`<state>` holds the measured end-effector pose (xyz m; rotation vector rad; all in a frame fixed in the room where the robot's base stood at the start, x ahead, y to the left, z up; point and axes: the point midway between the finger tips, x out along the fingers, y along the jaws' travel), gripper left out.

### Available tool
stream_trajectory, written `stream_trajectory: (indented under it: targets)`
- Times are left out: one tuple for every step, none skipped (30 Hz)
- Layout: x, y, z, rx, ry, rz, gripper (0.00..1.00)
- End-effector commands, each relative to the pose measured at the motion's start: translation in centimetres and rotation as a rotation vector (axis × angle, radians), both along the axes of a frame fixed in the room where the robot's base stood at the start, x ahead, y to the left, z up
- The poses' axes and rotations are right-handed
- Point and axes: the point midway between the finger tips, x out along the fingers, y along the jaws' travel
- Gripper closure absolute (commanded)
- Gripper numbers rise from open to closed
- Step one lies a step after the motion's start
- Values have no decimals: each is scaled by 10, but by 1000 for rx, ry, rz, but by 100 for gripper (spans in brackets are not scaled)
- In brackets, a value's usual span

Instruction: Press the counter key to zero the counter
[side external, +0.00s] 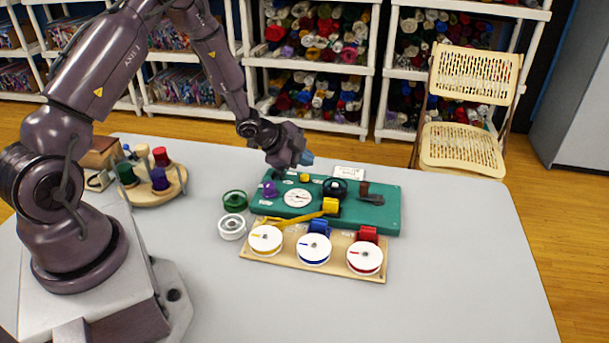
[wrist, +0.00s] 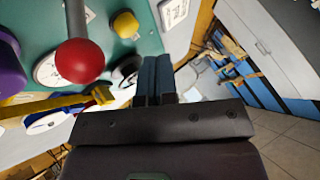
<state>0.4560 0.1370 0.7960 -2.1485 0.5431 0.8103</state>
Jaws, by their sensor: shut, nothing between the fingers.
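A green winding board (side external: 375,215) lies on the table. It carries a small yellow button (side external: 304,177), a white dial (side external: 298,198), a purple knob (side external: 270,189) and a dark round part (side external: 335,187). The yellow button also shows in the wrist view (wrist: 125,24), with a white card (wrist: 173,12) beside it. No part is readably marked as the counter key. My gripper (side external: 307,158) has blue fingers and is shut and empty. It is above the board's far edge, near the yellow button and apart from it. The fingers also show in the wrist view (wrist: 152,76).
A red ball on a grey rod (wrist: 80,60) stands close to the fingers in the wrist view. A wooden base (side external: 330,272) with several white-topped spools lies in front of the board. Green (side external: 234,198) and white (side external: 232,227) rings lie left. The table's right side is clear.

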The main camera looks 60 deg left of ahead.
Motion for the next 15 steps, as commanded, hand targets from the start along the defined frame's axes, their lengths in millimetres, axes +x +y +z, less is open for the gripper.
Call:
stream_trajectory:
  targets:
    - [0,0,-5,0,1,-2,100]
    - [0,0,-7,0,1,-2,100]
    - [0,0,-8,0,1,-1,100]
    - [0,0,-9,0,0,0,100]
    - [0,0,-10,0,0,0,100]
    - [0,0,-11,0,-1,1,100]
    - [0,0,-11,1,-1,0,100]
    - [0,0,-12,1,-1,0,100]
    - [0,0,-12,1,-1,0,100]
    - [0,0,-12,1,-1,0,100]
    - [0,0,-12,1,-1,0,100]
    - [0,0,-12,1,-1,0,100]
    - [0,0,-12,1,-1,0,100]
    - [0,0,-12,1,-1,0,100]
    - [0,0,-12,1,-1,0,100]
